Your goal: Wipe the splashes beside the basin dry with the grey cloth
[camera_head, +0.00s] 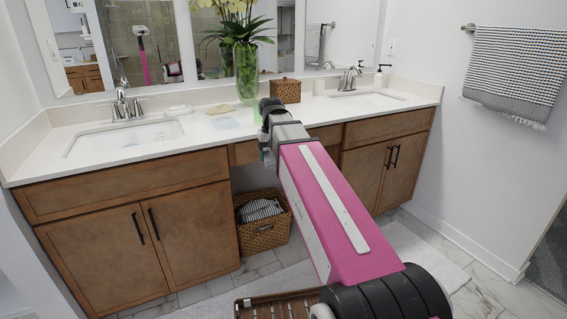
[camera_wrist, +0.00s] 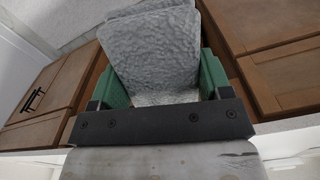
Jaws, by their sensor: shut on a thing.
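My gripper (camera_wrist: 163,78) is shut on the grey cloth (camera_wrist: 155,40), a folded, textured piece between its green fingers in the wrist view. In the head view my gripper (camera_head: 266,148) is at the counter's front edge, right of the left basin (camera_head: 125,138); the cloth cannot be made out there. A faint bluish wet patch (camera_head: 223,123) lies on the white counter (camera_head: 205,135) between the left basin and my gripper. Small bluish spots also show at that basin's back. The arm hides part of the counter.
A soap dish (camera_head: 177,110) and a flat tan item (camera_head: 222,108) lie near the left tap (camera_head: 124,102). A basket (camera_head: 262,232) stands below, between the cabinets.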

